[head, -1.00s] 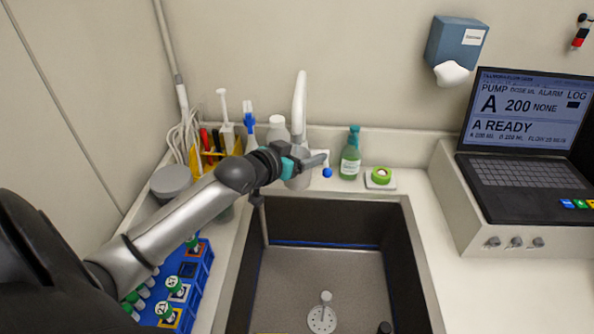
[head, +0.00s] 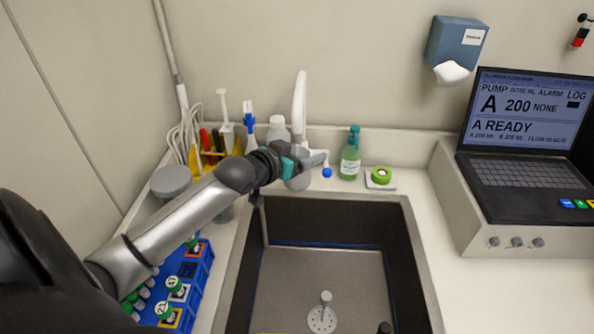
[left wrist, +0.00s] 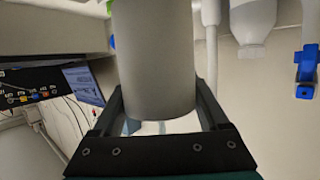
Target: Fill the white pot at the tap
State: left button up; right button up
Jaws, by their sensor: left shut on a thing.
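A pale grey-white cylinder (head: 298,181), which looks like the white pot, is between the fingers of my left gripper (head: 303,165) at the back edge of the sink. In the left wrist view the cylinder (left wrist: 155,55) fills the gap between both fingers of the gripper (left wrist: 160,105), which is shut on it. The white tap (head: 300,100) rises just behind the gripper; its lower part is hidden by the arm and cylinder. I see no water stream, and the inside of the cylinder is hidden. My right gripper is out of view.
The dark sink basin (head: 330,285) is open below, with a drain piece (head: 323,315). A blue tube rack (head: 195,275) is left, a laptop (head: 525,150) right.

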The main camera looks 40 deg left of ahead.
pick_arm(q)
jog(key=s+d+p, duration=0.4)
jog(key=d+p, duration=0.1)
jog(key=d, duration=0.2)
jog(key=shift+s, duration=0.35)
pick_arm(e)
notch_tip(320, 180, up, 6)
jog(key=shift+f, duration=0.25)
pick_arm(q)
jog(key=s+d+r+p, duration=0.1)
jog(key=s+d+p, duration=0.2)
jog(key=d+p, duration=0.1)
jog(key=shift+s+d, duration=0.2)
jog(key=shift+d, duration=0.3)
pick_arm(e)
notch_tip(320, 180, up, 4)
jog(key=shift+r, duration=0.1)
pick_arm(q)
jog(key=shift+w, duration=0.1)
